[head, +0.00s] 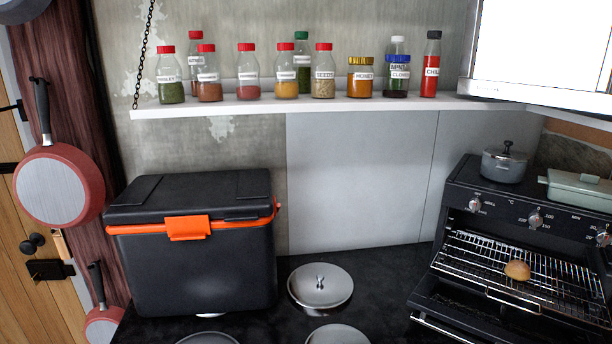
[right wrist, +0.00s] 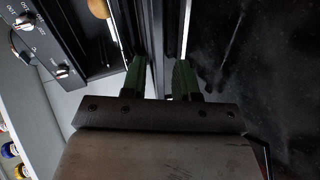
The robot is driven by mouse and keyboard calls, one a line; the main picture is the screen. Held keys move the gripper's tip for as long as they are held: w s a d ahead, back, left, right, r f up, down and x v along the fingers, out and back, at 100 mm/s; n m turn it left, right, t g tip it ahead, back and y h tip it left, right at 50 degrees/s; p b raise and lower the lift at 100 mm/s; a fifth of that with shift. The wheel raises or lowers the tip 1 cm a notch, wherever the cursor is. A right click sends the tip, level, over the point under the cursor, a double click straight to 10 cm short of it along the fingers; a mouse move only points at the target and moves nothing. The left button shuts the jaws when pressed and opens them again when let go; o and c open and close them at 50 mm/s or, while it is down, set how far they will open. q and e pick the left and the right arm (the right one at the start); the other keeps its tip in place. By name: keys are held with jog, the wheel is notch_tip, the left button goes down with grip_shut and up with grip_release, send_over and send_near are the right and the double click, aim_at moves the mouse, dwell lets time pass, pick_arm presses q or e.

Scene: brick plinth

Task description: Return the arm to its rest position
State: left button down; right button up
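My right gripper (right wrist: 160,72) shows in the right wrist view with its two green fingers apart and nothing visible between them. Dark parts of the oven lie beyond the fingers. Neither of my arms shows in the head view, and my left gripper is in no frame. The black oven (head: 452,198) stands at the right of the head view with its front open. A round brown bun (head: 517,270) sits on its wire rack (head: 480,262). The bun is partly in view at the top of the right wrist view (right wrist: 98,8).
A black cooler box (head: 190,262) with an orange latch stands on the dark counter (head: 380,275). Round metal lids (head: 320,285) lie beside it. A shelf (head: 300,106) holds several jars. A pot (head: 504,165) and a pale green dish (head: 578,192) sit on the oven. Pans (head: 58,187) hang at left.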

jog(key=s+a+f+m+g+y, duration=0.3)
jog(key=s+a+g+y, duration=0.1)
jog(key=s+a, duration=0.7)
jog(key=s+a+f+m+g+y, duration=0.3)
jog(key=s+a+f+m+y, duration=0.15)
jog(key=s+a, duration=0.6)
notch_tip(320, 180, down, 26)
jog(key=s+d+n+g+b, duration=0.1)
jog(key=s, duration=0.2)
jog(key=s+d+f+g+b, duration=0.1)
jog(key=s+d+f, duration=0.2)
jog(key=s+f, duration=1.3)
jog(key=shift+f+g, duration=0.3)
jog(key=shift+f, duration=0.5)
